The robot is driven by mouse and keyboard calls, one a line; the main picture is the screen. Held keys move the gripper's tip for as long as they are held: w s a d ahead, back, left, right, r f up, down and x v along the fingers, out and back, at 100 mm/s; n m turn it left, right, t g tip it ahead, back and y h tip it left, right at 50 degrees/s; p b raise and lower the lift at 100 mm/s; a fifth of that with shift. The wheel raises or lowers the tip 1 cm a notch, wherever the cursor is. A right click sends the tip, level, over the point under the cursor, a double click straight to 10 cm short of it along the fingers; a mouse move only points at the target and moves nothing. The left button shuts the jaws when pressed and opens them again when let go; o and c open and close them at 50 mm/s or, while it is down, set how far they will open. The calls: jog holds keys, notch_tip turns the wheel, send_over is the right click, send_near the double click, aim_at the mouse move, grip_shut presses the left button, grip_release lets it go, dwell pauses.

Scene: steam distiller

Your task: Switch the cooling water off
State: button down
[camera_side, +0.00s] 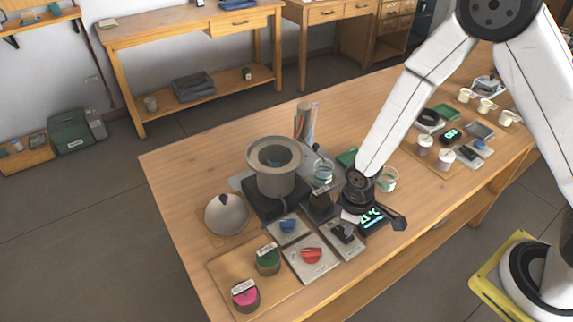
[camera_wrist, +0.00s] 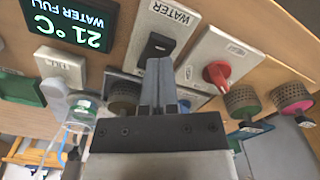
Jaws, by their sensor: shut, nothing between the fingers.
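The plate labelled WATER (camera_wrist: 183,20) carries a black rocker switch (camera_wrist: 157,46) in the wrist view. That switch (camera_side: 343,231) also shows in the side view, beside the display. The dark display (camera_wrist: 68,28) reads 21 °C and WATER FULL; it glows in the side view too (camera_side: 374,219). My gripper (camera_wrist: 159,62) is shut and empty, its grey fingertips close by the rocker switch and partly covering its plate. In the side view my gripper (camera_side: 350,214) is low over the panel, its fingertips hard to make out. Whether it touches the switch I cannot tell.
A red knob (camera_side: 311,256) and a blue knob (camera_side: 288,226) sit on neighbouring plates. The grey pot (camera_side: 275,180), a domed lid (camera_side: 227,214), and green (camera_side: 267,262) and pink (camera_side: 246,299) jars stand left. Glass beakers (camera_side: 388,180) stand behind my gripper.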

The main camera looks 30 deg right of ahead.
aim_at(347, 237)
jog(key=shift+f, duration=1.25)
dwell(1.2)
jog(key=shift+r, duration=3.5)
jog(key=shift+r, duration=0.1)
jog(key=shift+d+r, duration=0.2)
jog(key=s+d+r+m+t, duration=0.2)
jog(key=s+d+r+m, duration=0.2)
jog(key=d+r, duration=0.5)
jog(key=shift+s+r+m+t, duration=0.15)
jog(key=shift+r+m+t, duration=0.15)
jog(key=shift+r+m, duration=0.65)
jog(key=shift+f, duration=0.1)
